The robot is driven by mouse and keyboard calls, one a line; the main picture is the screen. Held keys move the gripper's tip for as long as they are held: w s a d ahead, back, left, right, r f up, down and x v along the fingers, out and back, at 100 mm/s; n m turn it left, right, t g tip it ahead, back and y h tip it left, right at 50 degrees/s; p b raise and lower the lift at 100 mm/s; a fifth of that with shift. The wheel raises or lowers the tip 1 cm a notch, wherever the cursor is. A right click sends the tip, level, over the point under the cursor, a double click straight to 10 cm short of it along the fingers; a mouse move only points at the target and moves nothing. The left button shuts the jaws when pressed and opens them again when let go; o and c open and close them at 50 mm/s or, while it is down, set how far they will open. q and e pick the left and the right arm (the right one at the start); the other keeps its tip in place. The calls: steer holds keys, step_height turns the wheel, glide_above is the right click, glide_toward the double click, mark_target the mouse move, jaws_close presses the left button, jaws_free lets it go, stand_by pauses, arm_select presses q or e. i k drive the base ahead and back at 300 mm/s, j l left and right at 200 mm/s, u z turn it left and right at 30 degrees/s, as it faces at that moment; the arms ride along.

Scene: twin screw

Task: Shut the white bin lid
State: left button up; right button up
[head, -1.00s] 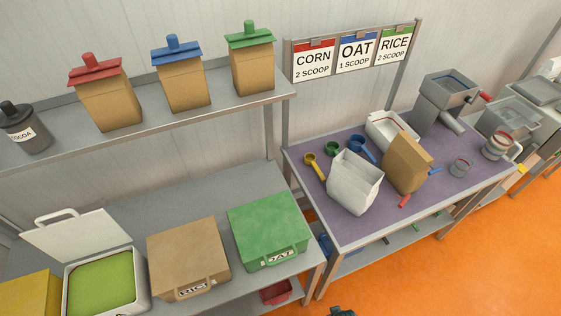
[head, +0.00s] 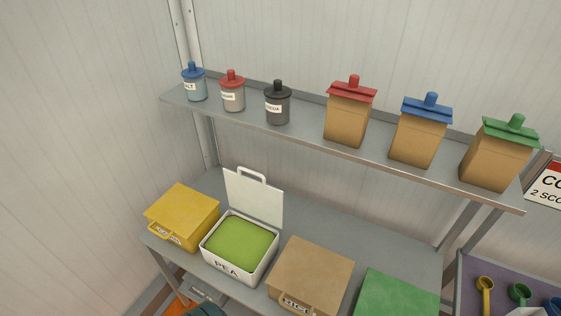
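The white bin (head: 263,267) labelled PEA stands on the lower grey shelf, filled with a green material (head: 239,243). Its white lid (head: 255,199) stands open, raised nearly upright at the back edge, with a handle (head: 251,175) at its top. Neither of my grippers can be made out in the head view. A small dark teal shape shows at the bottom edge, too cut off to tell what it is.
A closed yellow bin (head: 183,214) stands left of the white bin, a closed tan bin (head: 312,269) and green bin (head: 398,296) to its right. The upper shelf (head: 300,131) above holds small jars and lidded boxes. A purple-topped table (head: 473,270) is at lower right.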

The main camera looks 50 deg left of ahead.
mark_target(261, 201)
steer(key=u, duration=1.85)
